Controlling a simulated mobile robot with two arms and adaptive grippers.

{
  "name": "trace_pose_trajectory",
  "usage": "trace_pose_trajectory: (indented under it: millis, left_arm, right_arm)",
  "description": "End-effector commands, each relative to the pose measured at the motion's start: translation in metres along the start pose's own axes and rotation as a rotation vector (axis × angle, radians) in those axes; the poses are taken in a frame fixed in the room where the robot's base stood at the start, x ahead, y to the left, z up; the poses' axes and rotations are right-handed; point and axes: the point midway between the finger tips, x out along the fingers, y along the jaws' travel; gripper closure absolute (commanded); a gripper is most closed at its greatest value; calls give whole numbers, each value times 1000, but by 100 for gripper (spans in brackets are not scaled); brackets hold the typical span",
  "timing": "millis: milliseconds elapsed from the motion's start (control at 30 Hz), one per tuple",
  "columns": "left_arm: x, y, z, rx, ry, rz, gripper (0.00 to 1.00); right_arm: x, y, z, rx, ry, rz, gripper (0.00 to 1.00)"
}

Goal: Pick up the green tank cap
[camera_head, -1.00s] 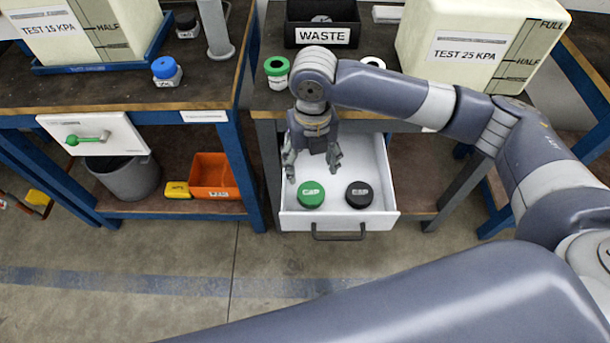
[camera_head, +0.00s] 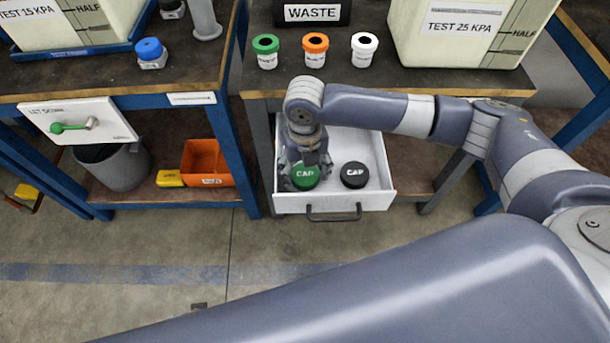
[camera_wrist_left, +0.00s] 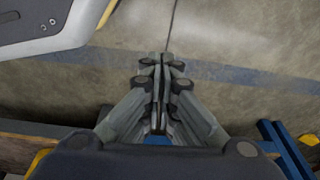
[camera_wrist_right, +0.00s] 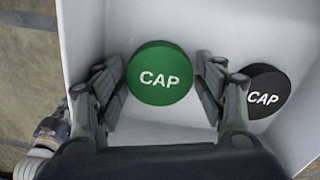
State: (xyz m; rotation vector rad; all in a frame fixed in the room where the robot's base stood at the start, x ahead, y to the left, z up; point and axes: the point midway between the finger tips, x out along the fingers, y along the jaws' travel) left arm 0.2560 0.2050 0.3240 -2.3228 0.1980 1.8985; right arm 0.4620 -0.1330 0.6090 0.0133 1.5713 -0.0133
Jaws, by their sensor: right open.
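The green tank cap (camera_head: 305,177) is a round disc marked CAP, lying in the open white drawer (camera_head: 377,200). It also shows in the right wrist view (camera_wrist_right: 160,72). My right gripper (camera_head: 305,176) is down in the drawer with its fingers spread on either side of the green cap. In the right wrist view the right gripper (camera_wrist_right: 163,82) is open, with a finger to the left and right of the cap; contact cannot be told. My left gripper (camera_wrist_left: 160,65) shows in the left wrist view over bare floor, its fingers together and nothing between them.
A black cap (camera_head: 354,175) lies right of the green one, close to my right finger. The drawer walls stand close around. Green (camera_head: 266,52), orange (camera_head: 315,50) and white (camera_head: 363,50) topped containers stand on the bench above. An orange bin (camera_head: 207,163) sits on the left shelf.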

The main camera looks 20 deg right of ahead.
Motion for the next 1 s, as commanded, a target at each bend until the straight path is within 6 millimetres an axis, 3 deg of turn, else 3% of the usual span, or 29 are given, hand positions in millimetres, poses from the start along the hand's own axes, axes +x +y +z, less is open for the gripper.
trace_pose_trajectory:
  millis: [167, 333, 700, 1000]
  left_arm:
    - [0, 0, 0, 0, -1, 0, 100]
    - [0, 0, 0, 0, -1, 0, 100]
    - [-2, -1, -1, 0, 2, -1, 100]
    - [23, 2, 29, 5, -24, 3, 100]
  right_arm:
    - [0, 0, 0, 0, 0, 0, 35]
    - [0, 0, 0, 0, 0, 0, 66]
    - [-5, 0, 1, 0, -2, 1, 67]
    - [-56, 0, 1, -1, -5, 1, 67]
